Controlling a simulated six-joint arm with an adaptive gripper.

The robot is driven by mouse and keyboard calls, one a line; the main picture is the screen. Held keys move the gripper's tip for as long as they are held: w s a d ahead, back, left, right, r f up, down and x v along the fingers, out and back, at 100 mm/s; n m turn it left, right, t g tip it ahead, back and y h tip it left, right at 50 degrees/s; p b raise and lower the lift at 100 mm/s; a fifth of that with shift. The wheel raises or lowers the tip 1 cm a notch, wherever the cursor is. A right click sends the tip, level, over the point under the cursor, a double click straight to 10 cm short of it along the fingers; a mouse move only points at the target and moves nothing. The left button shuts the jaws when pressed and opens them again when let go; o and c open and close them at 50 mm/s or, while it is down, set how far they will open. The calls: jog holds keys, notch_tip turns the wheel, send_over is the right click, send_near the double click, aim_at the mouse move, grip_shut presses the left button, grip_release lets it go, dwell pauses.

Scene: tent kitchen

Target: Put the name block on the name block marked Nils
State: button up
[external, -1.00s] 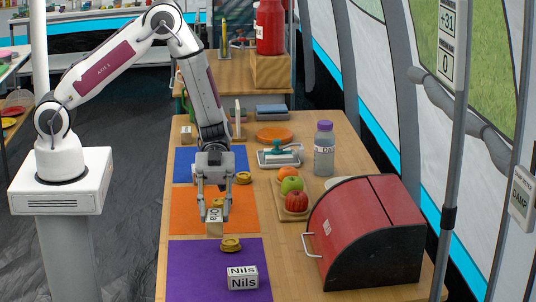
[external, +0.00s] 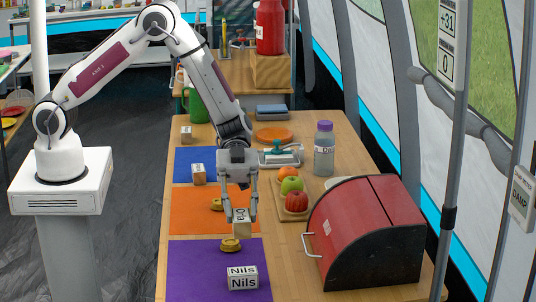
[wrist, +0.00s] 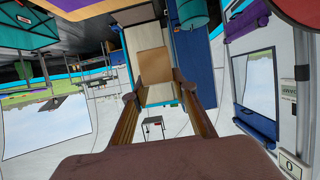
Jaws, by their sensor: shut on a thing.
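My gripper (external: 241,211) points down and is shut on a pale wooden name block (external: 242,225). It holds the block above the right part of the orange mat; the lettering on it is too small to read. The block marked Nils (external: 242,279) sits on the purple mat (external: 190,282), nearer the camera than the held block and apart from it. Its label shows on the top and front faces. In the wrist view my two fingers (wrist: 158,95) flank a plain tan face (wrist: 154,66) that looks like the held block.
A brass-coloured piece (external: 231,245) lies between the held block and the Nils block; another (external: 217,204) is on the orange mat (external: 190,222). A lettered block (external: 198,174) sits on the blue mat. A red bread bin (external: 365,232) and fruit board (external: 281,205) stand right.

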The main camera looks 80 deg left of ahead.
aim_at(241, 234)
jog(key=shift+f, duration=3.15)
jog(key=shift+f, duration=1.85)
jog(key=shift+f, duration=0.15)
jog(key=o, duration=1.1)
